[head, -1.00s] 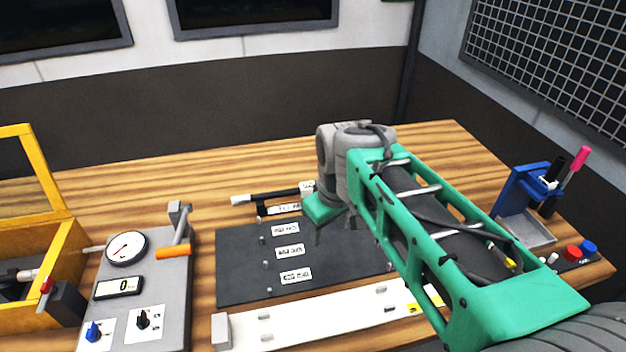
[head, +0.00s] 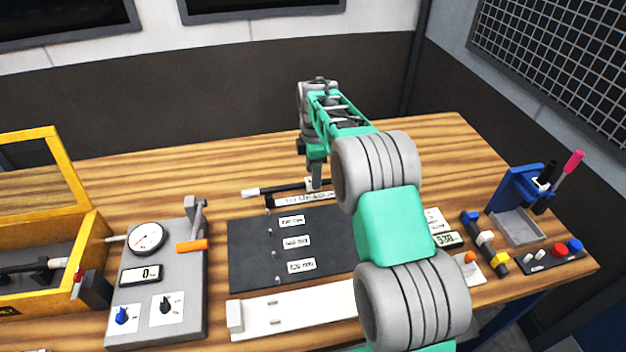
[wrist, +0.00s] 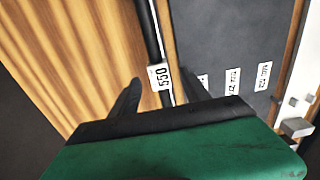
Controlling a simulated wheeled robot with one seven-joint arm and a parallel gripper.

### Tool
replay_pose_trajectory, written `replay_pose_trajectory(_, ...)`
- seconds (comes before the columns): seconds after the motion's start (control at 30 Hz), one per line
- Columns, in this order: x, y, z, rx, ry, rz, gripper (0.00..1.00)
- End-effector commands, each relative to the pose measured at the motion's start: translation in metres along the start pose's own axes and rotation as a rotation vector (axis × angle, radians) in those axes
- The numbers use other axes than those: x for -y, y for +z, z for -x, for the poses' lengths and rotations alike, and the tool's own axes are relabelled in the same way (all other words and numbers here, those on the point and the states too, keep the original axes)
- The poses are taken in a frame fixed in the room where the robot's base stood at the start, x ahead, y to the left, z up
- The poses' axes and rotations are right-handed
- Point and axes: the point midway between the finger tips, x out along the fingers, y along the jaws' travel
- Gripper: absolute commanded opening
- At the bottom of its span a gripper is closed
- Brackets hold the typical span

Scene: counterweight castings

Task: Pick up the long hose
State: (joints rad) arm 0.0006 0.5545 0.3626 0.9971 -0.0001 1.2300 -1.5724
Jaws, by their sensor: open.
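A long dark hose (head: 280,189) with a white end lies on the wooden bench behind the dark board, in the head view. In the wrist view the hose (wrist: 151,30) runs down the picture and carries a white tag (wrist: 160,77) reading 550. My gripper (head: 317,183) is over the hose near its tag, pointing down. In the wrist view my gripper (wrist: 162,90) is open, with one finger on each side of the hose and tag. I cannot tell whether the fingers touch it. My arm hides the hose's right part in the head view.
The dark board (head: 250,262) with labels lies in front, then a white rail (head: 300,309). A gauge unit (head: 185,270) and yellow box (head: 88,245) stand left. A blue stand (head: 512,190) and buttons (head: 560,250) are right. The bench behind is clear.

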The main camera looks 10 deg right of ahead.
Motion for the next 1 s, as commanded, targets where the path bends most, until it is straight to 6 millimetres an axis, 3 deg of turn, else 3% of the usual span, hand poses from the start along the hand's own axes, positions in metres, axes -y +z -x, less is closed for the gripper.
replay_pose_trajectory(0.13,0.000,-0.001,-0.015,0.000,0.002,0.000,0.55)
replay_pose_trajectory(0.33,-0.001,-0.001,-0.017,0.000,0.003,-0.001,0.55)
replay_pose_trajectory(1.0,0.000,-0.001,-0.017,0.000,0.003,-0.001,0.00)
